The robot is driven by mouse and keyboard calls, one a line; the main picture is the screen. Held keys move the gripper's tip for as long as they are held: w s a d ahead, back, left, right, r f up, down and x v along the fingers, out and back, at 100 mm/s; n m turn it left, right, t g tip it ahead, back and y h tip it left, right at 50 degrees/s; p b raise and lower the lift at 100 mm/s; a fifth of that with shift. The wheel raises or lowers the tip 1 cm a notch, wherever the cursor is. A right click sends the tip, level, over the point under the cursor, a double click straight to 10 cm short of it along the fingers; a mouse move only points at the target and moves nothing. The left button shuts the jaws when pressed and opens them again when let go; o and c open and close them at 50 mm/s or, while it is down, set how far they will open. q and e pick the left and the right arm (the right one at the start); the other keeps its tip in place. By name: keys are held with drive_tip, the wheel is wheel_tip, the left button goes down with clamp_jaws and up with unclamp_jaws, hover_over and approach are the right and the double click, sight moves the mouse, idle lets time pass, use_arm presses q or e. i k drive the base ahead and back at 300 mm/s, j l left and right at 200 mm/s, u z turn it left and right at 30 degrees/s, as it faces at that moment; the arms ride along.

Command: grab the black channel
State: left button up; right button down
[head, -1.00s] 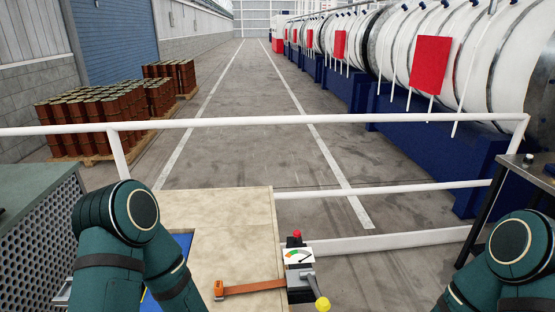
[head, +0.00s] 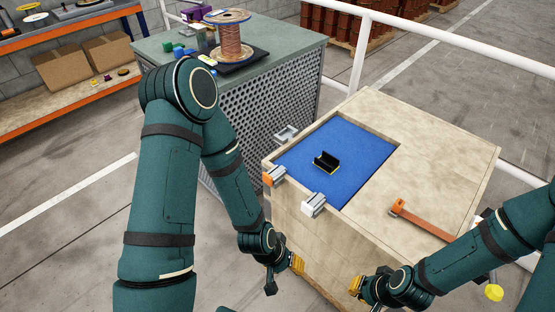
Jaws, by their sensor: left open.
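The black channel (head: 326,161) is a small dark U-shaped piece with yellow at its lower edge. It sits on the blue mat (head: 352,147) set into the top of the pale wooden box. My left gripper (head: 285,276) is open and empty, in front of the box and below its top, well away from the channel. My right gripper (head: 360,291) is at the lower edge of the view, also in front of the box and apart from the channel; its jaw opening is not clear.
A white-grey block (head: 314,204) and an orange-grey one (head: 274,176) stand at the mat's front edge. An orange strap tool (head: 425,221) lies on the wood at right. A green cabinet (head: 285,48) with a copper spool (head: 230,40) stands behind left.

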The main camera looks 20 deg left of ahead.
sight(327, 162)
drive_tip(key=u, duration=0.2)
drive_tip(key=i+j, duration=0.15)
drive_tip(key=j, duration=0.2)
drive_tip(key=i+j, duration=0.15)
drive_tip(key=j, duration=0.2)
drive_tip(key=i+j, duration=0.15)
drive_tip(key=j, duration=0.2)
drive_tip(key=i+j, duration=0.15)
drive_tip(key=j, duration=0.2)
drive_tip(key=j+z, duration=0.1)
drive_tip(key=z, duration=0.3)
drive_tip(key=j+z, duration=0.15)
drive_tip(key=z, duration=0.25)
drive_tip(key=j+z, duration=0.1)
drive_tip(key=z, duration=0.3)
drive_tip(key=i+j, duration=0.05)
